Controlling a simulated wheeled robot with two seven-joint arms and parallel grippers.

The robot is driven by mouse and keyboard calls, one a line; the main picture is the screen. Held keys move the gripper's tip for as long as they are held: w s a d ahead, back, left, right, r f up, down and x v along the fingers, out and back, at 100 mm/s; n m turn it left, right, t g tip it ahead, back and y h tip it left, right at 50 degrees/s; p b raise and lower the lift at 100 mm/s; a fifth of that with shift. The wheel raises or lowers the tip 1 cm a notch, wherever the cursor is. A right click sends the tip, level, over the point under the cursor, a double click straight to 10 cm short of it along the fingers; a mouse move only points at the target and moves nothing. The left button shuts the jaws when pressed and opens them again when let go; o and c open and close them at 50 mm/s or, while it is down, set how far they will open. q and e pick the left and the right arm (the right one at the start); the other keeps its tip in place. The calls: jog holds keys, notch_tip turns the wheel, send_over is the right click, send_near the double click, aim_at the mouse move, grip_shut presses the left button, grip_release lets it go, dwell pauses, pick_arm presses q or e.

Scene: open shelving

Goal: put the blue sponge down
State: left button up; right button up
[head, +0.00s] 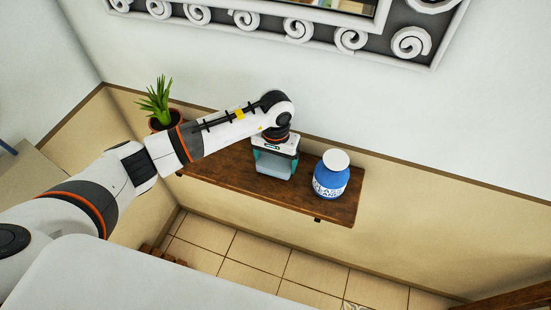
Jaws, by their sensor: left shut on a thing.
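The blue sponge (273,168) is a pale grey-blue block between the fingers of my left gripper (274,161). My left gripper points down over the middle of the brown wooden wall shelf (222,172) and is shut on the sponge. The gripper body covers the sponge's top. The sponge's lower edge is at or just above the shelf surface; I cannot tell whether it touches. My right gripper is not in view.
A blue bottle (331,182) with a white cap stands on the shelf, right of the gripper. A potted green plant (157,101) stands at the shelf's left end, partly behind my arm. A mirror with an ornate frame (287,27) hangs above.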

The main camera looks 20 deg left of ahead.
aim_at(275, 161)
pick_arm(q)
jog(key=shift+f, duration=0.4)
jog(key=shift+s, duration=0.15)
jog(key=shift+f, duration=0.1)
jog(key=shift+f, duration=0.15)
jog(key=o, duration=0.7)
jog(key=shift+r, duration=0.2)
notch_tip(275, 161, up, 12)
jog(key=b, duration=0.4)
jog(key=shift+b, duration=0.35)
